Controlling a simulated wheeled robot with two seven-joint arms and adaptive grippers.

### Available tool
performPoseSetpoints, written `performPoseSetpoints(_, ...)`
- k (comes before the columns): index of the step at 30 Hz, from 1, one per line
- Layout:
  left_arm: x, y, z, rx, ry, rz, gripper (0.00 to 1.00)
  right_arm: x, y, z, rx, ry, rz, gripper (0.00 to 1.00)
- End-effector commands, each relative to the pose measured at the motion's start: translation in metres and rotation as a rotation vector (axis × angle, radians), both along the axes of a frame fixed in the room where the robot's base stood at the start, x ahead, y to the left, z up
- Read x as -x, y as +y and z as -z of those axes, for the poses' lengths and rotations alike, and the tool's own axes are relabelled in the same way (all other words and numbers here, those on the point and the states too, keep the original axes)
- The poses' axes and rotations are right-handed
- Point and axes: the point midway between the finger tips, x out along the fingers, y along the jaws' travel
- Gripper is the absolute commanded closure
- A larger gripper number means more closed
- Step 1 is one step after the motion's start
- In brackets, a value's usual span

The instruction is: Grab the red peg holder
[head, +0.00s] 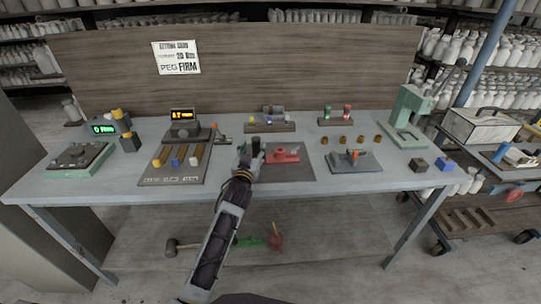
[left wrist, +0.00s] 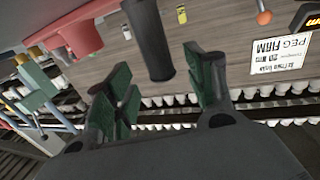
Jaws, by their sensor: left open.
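The red peg holder (head: 284,154) sits on a dark mat (head: 296,173) at the middle of the bench. In the left wrist view, a red part (left wrist: 78,32) that looks like this holder shows at the upper left. My left gripper (head: 250,155) is just left of it, low over the bench. Its green-padded fingers (left wrist: 160,88) are open. A dark upright cylinder (head: 257,147) stands between the gripper and the red part; it also shows in the left wrist view (left wrist: 150,40), in front of the finger gap. I cannot tell whether the fingers touch it. My right gripper is out of view.
A tray with colored blocks (head: 174,163) lies to the left. A grey clamp-like fixture (head: 354,161) and several small brown pegs (head: 347,139) are to the right. A green press (head: 408,110) stands at the far right. A wooden panel (head: 300,70) with a sign closes the back.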

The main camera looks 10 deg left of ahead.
Motion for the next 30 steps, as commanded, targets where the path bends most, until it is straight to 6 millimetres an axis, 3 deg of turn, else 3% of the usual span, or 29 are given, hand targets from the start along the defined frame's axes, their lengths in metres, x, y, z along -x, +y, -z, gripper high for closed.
performPoseSetpoints(14, -0.006, 0.000, -0.002, 0.000, -0.002, 0.000, 0.45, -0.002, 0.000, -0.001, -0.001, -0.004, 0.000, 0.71)
performPoseSetpoints(30, -0.045, 0.002, -0.004, -0.001, -0.001, 0.000, 0.45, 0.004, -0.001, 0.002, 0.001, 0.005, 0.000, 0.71)
